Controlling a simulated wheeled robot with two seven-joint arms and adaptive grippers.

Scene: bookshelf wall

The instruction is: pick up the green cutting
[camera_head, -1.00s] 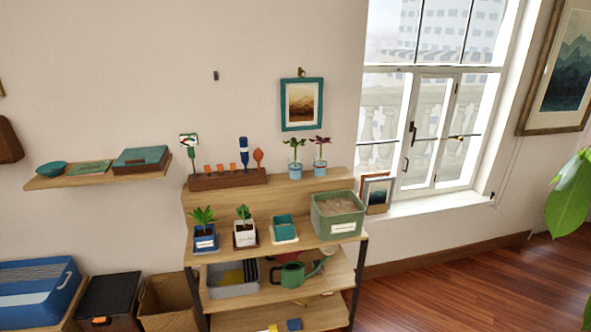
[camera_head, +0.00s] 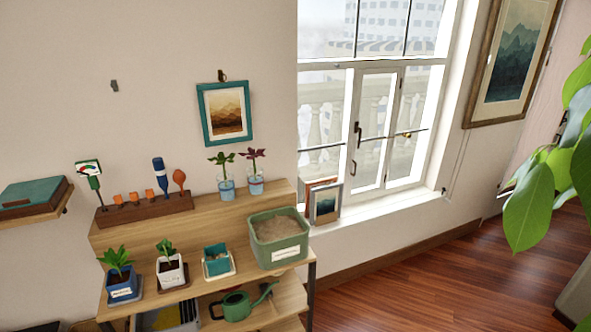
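On the shelf unit's upper ledge, a cutting with green leaves (camera_head: 222,159) stands in a small light-blue cup (camera_head: 227,189). Right beside it, a cutting with dark red-purple leaves (camera_head: 253,155) stands in a similar cup (camera_head: 256,184). Both look upright. Neither of my grippers shows in the head view.
Below stand a blue pot (camera_head: 122,289) and a white pot (camera_head: 171,272) with plants, a teal pot (camera_head: 216,261) and a green soil bin (camera_head: 278,240). A tool rack (camera_head: 145,208) is left of the cuttings. A green watering can (camera_head: 236,305) sits lower. Floor (camera_head: 430,275) at right is clear.

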